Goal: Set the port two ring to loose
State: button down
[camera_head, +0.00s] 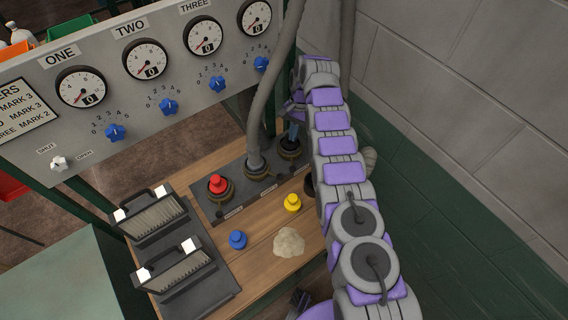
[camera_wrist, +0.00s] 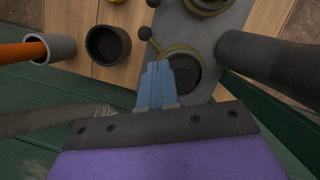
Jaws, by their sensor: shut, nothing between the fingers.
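A grey port plate (camera_head: 238,192) lies on the wooden bench with three ports in a row. The left port holds a red plug (camera_head: 218,184). A thick grey hose (camera_head: 255,140) stands in the middle port (camera_head: 257,172). The right port (camera_head: 290,149) is under my gripper (camera_head: 294,130). The ring markings are unreadable, and my gripper hides part of that port.
A dark hose (camera_wrist: 268,55) crosses the wrist view's right side. A black cup (camera_wrist: 108,45) stands near my fingers. Blue (camera_head: 237,240) and yellow (camera_head: 292,203) plugs and a beige lump (camera_head: 289,243) lie on the bench. A gauge panel (camera_head: 130,85) stands behind; a block wall (camera_head: 480,110) is at right.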

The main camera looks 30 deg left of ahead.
aim_at(275, 175)
jog(key=shift+f+b, duration=0.2)
jog(key=shift+b, duration=0.3)
jog(key=b+x, duration=0.4)
jog(key=b, duration=0.7)
jog(key=shift+s+d+f, duration=0.1)
jog(key=shift+f, duration=0.3)
jog(key=shift+s+f, duration=0.35)
jog(key=shift+f, duration=0.1)
jog(key=b+x, duration=0.1)
jog(key=x, duration=0.3)
jog(key=shift+s, duration=0.55)
jog(key=shift+s+f+b, duration=0.25)
jog(key=shift+s+b, duration=0.3)
jog(key=shift+s, duration=0.85)
jog(key=shift+s, duration=0.15)
